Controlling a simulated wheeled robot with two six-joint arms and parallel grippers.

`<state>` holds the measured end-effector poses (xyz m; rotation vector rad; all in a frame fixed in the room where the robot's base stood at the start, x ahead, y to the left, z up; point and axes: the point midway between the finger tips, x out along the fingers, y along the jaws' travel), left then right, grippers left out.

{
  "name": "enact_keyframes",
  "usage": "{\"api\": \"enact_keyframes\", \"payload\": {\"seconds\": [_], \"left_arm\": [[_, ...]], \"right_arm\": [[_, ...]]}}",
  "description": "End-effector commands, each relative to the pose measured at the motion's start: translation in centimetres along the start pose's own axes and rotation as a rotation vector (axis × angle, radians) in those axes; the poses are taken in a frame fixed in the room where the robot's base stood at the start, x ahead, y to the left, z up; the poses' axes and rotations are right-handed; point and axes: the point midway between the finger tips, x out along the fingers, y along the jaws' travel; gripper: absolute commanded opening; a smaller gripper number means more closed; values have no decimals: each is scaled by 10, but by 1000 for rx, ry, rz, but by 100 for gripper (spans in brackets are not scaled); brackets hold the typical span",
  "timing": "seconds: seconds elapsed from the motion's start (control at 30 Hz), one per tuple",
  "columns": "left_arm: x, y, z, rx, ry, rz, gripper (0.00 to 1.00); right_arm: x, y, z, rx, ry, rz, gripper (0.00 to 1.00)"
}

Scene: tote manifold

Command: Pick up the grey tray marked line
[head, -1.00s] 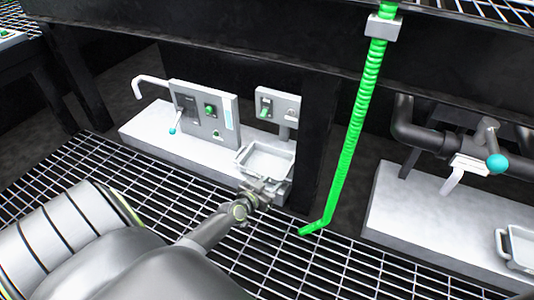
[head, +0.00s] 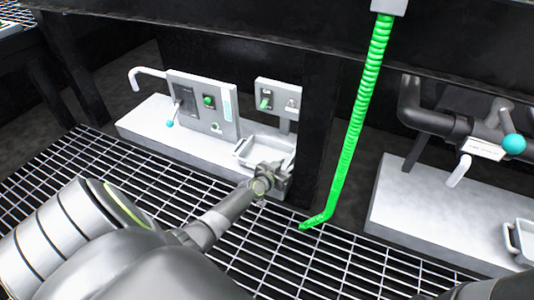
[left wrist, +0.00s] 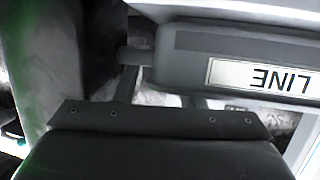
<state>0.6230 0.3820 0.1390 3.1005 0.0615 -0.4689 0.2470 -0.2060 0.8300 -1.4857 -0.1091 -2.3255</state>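The grey tray (head: 248,159) sits at the right end of the left white plinth, under a small panel. In the left wrist view the tray's dark edge carries a white label (left wrist: 262,77) reading LINE, upside down. My left gripper (head: 276,172) is at the tray's near side and hides its front part. In the left wrist view its fingers (left wrist: 160,95) look apart, and the tray edge covers the end of one. I cannot tell whether they touch the tray. My right gripper is not in view.
A green hose (head: 352,130) hangs right of the tray, beside a dark post. A grey switch panel (head: 205,108) stands left of it. The right plinth (head: 395,205) bears another tray (head: 522,238) at the picture's edge, below pipes with a teal-knobbed valve (head: 513,144). Open grating lies in front.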

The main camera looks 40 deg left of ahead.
Motion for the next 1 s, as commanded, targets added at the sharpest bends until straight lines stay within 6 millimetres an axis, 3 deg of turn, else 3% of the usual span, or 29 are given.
{"api": "enact_keyframes", "payload": {"seconds": [0.13, 0.4, 1.0], "left_arm": [[0, 0, 0, 0, 0, 0, 33], [0, 0, 0, 0, 0, 0, 0], [-5, 4, -4, -6, -1, 7, 0]], "right_arm": [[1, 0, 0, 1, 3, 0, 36], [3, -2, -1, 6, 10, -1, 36], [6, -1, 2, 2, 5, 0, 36]]}}
